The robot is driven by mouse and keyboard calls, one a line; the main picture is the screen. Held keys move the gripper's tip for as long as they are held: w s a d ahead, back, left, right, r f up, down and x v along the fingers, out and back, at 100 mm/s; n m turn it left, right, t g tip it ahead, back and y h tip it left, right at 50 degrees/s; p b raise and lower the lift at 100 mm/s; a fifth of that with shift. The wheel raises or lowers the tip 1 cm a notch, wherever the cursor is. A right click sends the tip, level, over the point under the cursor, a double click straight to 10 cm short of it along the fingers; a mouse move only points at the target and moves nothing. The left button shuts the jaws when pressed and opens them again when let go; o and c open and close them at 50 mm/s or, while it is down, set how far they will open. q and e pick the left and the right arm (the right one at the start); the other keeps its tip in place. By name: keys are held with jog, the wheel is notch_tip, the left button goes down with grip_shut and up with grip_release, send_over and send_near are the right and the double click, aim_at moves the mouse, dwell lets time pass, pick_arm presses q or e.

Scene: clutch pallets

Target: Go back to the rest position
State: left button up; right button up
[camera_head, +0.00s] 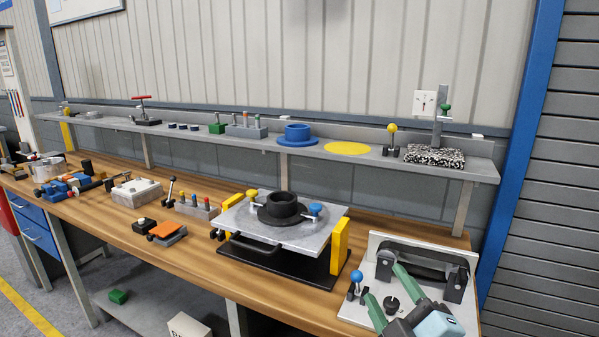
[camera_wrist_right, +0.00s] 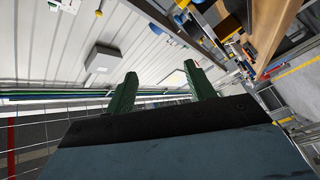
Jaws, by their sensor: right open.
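My right gripper (camera_head: 383,282) comes in at the lower right of the head view. Its two green fingers are spread apart with nothing between them, in front of a light plate fixture (camera_head: 460,262) in the picture; I cannot tell the height between them. The open fingers also show in the right wrist view (camera_wrist_right: 160,71), which looks tilted toward the wall and ceiling side. My left gripper is not in view. A metal pallet (camera_head: 245,230) with a black flanged hub (camera_head: 283,206) on it stands mid-bench, between yellow blocks (camera_head: 340,246).
A shelf (camera_head: 478,168) behind the bench holds a blue flanged ring (camera_head: 297,134), a yellow disc (camera_head: 348,149) and a dial gauge stand (camera_head: 438,110). A blue-knobbed lever (camera_head: 356,277) stands close to my right gripper. Several small tools crowd the bench's left.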

jog(key=s+d+f+m+g+h, duration=0.2)
jog(key=s+d+f+m+g, duration=0.15)
jog(key=f, duration=0.45)
jog(key=s+d+f+m+g+h, duration=0.25)
jog(key=s+f+m+g, duration=0.2)
jog(key=f, duration=0.35)
jog(key=s+d+f+m+g, duration=0.1)
jog(key=s+f+m+g, duration=0.1)
jog(key=s+f+g, duration=0.45)
jog(key=s+d+f+m+g, duration=0.1)
jog(key=s+f+m, duration=0.15)
jog(key=s, duration=0.65)
notch_tip(320, 180, down, 25)
jog(key=s+n+g, duration=0.1)
jog(key=s, duration=0.1)
jog(key=s+d+f+g, duration=0.1)
jog(key=s+d+f, duration=0.2)
jog(key=s+f, duration=1.1)
jog(key=shift+s+f, duration=0.2)
jog(key=shift+s, duration=0.7)
jog(key=shift+d+y, duration=0.1)
jog(key=shift+y, duration=0.15)
